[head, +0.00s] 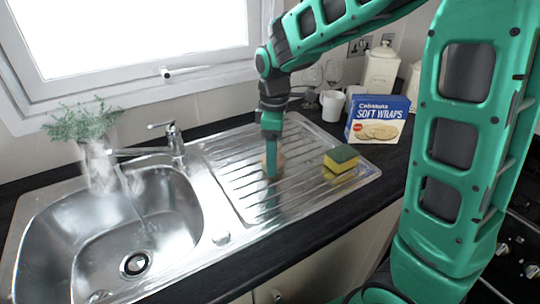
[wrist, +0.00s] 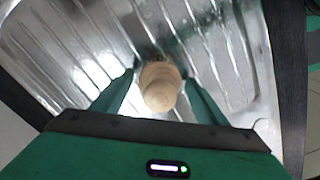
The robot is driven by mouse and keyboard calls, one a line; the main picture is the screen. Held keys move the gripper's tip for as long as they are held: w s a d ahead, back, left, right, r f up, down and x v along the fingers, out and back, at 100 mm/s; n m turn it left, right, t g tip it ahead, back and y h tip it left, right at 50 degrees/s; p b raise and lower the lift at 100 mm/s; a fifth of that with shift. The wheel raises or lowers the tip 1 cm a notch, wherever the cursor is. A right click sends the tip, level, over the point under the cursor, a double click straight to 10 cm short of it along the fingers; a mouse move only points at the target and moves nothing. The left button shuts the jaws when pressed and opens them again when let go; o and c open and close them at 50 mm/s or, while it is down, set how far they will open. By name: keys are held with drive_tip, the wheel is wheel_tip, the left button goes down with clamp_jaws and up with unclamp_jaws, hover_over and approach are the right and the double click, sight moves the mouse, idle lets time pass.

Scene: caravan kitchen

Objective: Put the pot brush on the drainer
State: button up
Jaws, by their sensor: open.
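The pot brush, a pale wooden thing with a rounded knob, is on the ribbed metal drainer (head: 229,152). In the wrist view the brush (wrist: 160,88) is between the two green fingers of my gripper (wrist: 160,84), which are open on either side of it. I cannot tell whether either finger touches it. In the head view my gripper (head: 272,172) points down over the middle of the drainer and hides most of the brush (head: 279,159). The drainer's ribs also show in the wrist view (wrist: 85,65). The brush's underside is hidden.
A yellow and green sponge (head: 341,159) lies on the drainer to the right. Behind it stand a soft wraps box (head: 379,119), a white mug (head: 332,106), glasses and a canister (head: 381,70). The sink bowl (head: 140,225), tap (head: 175,143) and a plant (head: 85,122) are left.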

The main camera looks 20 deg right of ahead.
wheel_tip(320, 180, up, 12)
drive_tip(key=shift+r, duration=0.1)
drive_tip(key=s+d+f+m, duration=0.5)
drive_tip(key=s+d+m, duration=0.4)
drive_tip(key=s, duration=0.4)
drive_tip(key=s+d+f+m, duration=0.5)
drive_tip(key=s+d+m, duration=0.4)
drive_tip(key=s, duration=0.5)
drive_tip(key=shift+d+f+m, duration=0.2)
drive_tip(key=shift+m, duration=0.3)
drive_tip(key=shift+w+f, duration=0.25)
drive_tip(key=shift+w, duration=0.4)
